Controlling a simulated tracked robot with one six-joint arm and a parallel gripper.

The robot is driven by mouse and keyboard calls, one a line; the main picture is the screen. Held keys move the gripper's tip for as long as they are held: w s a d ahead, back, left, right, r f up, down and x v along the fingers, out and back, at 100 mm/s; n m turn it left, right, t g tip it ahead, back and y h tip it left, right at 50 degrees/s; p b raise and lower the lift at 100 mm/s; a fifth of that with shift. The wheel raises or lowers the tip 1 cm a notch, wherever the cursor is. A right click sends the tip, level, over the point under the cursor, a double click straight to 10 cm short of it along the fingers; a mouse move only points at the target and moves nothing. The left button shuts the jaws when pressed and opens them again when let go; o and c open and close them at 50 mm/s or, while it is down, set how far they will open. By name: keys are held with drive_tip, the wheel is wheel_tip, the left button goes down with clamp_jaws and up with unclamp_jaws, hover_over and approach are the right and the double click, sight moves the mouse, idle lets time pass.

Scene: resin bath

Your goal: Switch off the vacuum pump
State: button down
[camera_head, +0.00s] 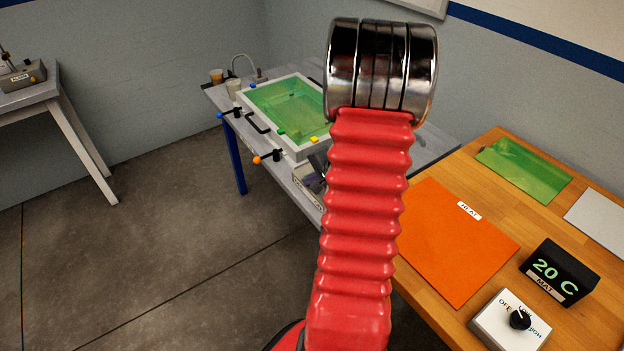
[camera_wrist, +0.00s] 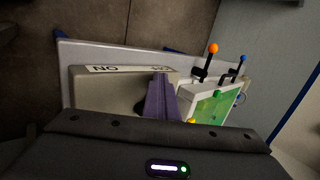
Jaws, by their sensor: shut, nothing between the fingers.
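A beige box (camera_wrist: 105,88) stands on the table beside the bath in the wrist view. Its white label strip (camera_wrist: 104,69) shows upside down, with ON at the left end and what looks like OFF at the right. I cannot read a name on it. My gripper (camera_wrist: 160,80) is shut and empty, its purple fingers over the box's right part. A dark rounded part (camera_wrist: 141,106), perhaps its switch, shows just left of the fingers, mostly hidden; its setting and any contact cannot be told. In the head view my arm hides most of this box (camera_head: 306,191).
A white-framed green bath (camera_head: 284,110) with orange and blue-tipped levers stands just beyond the box. A wooden bench (camera_head: 440,310) at right holds an orange heat mat (camera_head: 455,240), a display and a dial box (camera_head: 510,322). Another small box (camera_head: 22,76) sits on the left table.

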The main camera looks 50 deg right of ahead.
drive_tip(key=shift+s+a+r, duration=0.1)
drive_tip(key=shift+s+a, duration=0.1)
drive_tip(key=shift+a, duration=0.2)
drive_tip(key=s+a+r, duration=0.6)
drive_tip(key=a+r, duration=0.1)
drive_tip(key=r, duration=0.1)
drive_tip(key=shift+a, duration=0.25)
idle(0.4)
idle(0.6)
